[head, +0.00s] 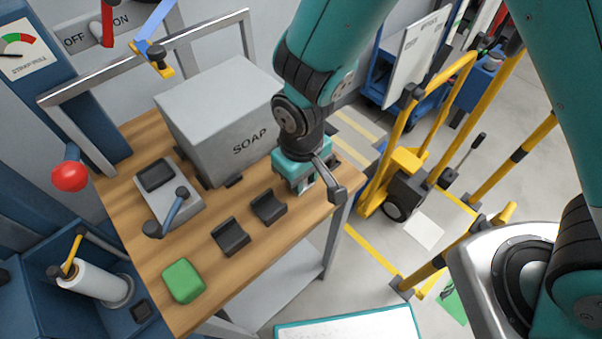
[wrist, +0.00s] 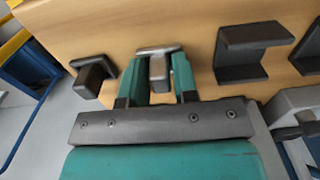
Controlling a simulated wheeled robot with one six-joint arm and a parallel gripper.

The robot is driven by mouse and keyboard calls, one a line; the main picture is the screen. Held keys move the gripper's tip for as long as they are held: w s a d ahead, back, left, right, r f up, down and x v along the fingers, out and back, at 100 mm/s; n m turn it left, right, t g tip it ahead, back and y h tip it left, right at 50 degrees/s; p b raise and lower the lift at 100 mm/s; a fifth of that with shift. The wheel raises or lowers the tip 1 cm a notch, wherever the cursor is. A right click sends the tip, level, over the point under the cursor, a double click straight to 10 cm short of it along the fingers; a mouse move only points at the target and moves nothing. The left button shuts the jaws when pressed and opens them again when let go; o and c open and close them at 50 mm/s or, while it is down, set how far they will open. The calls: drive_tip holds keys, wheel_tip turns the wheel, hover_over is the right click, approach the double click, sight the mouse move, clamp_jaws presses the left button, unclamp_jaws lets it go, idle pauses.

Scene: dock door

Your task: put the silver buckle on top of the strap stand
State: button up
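The silver buckle (wrist: 158,66) is a small, pale metal, T-shaped piece. In the wrist view it lies between the tips of my gripper (wrist: 157,80), with one teal finger on each side. I cannot tell whether the fingers press on it. In the head view my gripper (head: 302,188) is low at the right end of the wooden table (head: 210,290) and mostly hides the buckle. A dark T-shaped piece (wrist: 92,74) is left of my gripper in the wrist view. Two black, C-shaped holders (head: 230,237) (head: 268,207) stand on the table. I cannot tell which piece is the strap stand.
A large grey SOAP box (head: 225,115) stands behind my gripper. A grey device with a blue lever (head: 168,195) and a green block (head: 183,281) are on the table's left. A yellow hand truck (head: 405,165) stands off the right edge.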

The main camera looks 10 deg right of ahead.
drive_tip(key=shift+o, duration=1.1)
drive_tip(key=shift+r, duration=0.1)
wheel_tip(320, 180, up, 12)
drive_tip(key=s+d+r+y, duration=0.4)
drive_tip(key=s+d+r, duration=0.5)
drive_tip(key=s+r, duration=0.1)
drive_tip(key=shift+s+d+r, duration=0.2)
drive_tip(key=shift+d+r, duration=0.2)
drive_tip(key=shift+r, duration=0.4)
drive_tip(key=shift+c, duration=0.2)
